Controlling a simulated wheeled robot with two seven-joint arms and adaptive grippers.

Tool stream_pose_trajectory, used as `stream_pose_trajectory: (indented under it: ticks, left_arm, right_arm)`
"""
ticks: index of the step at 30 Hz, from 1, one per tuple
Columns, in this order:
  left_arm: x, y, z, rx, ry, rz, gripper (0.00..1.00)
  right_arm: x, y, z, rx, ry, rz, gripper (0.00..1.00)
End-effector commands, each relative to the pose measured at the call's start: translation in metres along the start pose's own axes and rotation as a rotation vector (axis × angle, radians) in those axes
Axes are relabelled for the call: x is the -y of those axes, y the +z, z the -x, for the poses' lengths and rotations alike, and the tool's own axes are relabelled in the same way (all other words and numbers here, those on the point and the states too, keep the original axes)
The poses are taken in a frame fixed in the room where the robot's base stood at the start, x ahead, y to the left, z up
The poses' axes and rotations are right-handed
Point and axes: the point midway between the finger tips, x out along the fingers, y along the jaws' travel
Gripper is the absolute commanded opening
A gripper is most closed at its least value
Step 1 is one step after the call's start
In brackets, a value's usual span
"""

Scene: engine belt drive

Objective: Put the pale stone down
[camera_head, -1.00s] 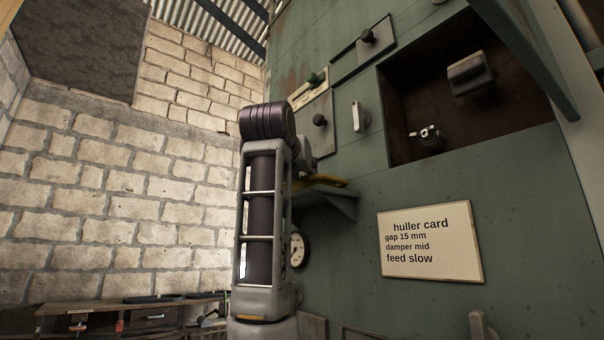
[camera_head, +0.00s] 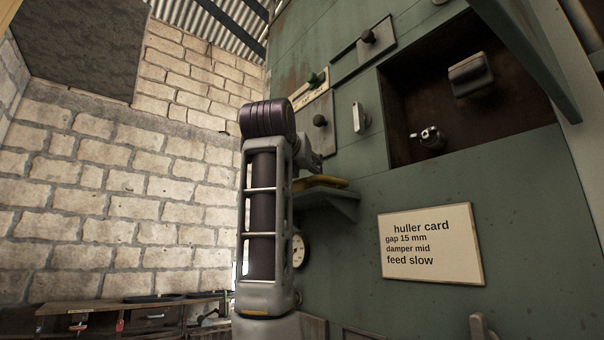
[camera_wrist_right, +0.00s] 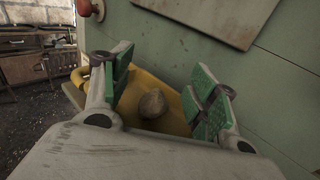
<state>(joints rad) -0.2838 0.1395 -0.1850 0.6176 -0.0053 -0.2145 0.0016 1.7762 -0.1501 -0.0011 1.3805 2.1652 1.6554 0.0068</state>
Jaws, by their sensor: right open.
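The pale stone (camera_wrist_right: 152,103) shows in the right wrist view as a rounded tan lump. It lies in a yellow tray or scoop (camera_wrist_right: 176,118), between and beyond my right gripper's fingers. My right gripper (camera_wrist_right: 162,82) is open, its green pads wide apart, with a gap between the stone and each pad as seen. In the head view the right gripper (camera_head: 311,158) is partly hidden behind my arm, just above the yellow piece (camera_head: 323,181) on a green bracket shelf (camera_head: 343,203). The stone cannot be seen there. My left gripper is out of view.
The green machine wall (camera_head: 360,290) rises close on the right, with knobs, a handle and a dark recess (camera_head: 510,120). A white huller card (camera_head: 430,243) hangs on it. A round gauge (camera_head: 300,250) sits below the shelf. A cluttered bench (camera_head: 150,315) stands at lower left.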

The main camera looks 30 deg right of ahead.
Motion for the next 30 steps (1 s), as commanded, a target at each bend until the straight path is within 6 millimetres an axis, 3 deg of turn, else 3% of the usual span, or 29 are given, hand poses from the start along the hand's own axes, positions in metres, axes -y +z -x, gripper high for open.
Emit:
stream_pose_trajectory:
  ticks: [11, 21, 30]
  left_arm:
    - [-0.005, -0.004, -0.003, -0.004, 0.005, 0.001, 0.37]
    - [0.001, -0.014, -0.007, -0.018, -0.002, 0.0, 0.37]
    - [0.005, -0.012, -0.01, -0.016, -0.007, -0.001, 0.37]
  right_arm:
    - [-0.001, 0.003, 0.029, 0.001, 0.004, 0.0, 0.59]
    - [-0.001, 0.003, 0.071, 0.001, 0.003, 0.0, 0.59]
    - [-0.001, 0.003, 0.105, 0.001, 0.003, 0.001, 0.59]
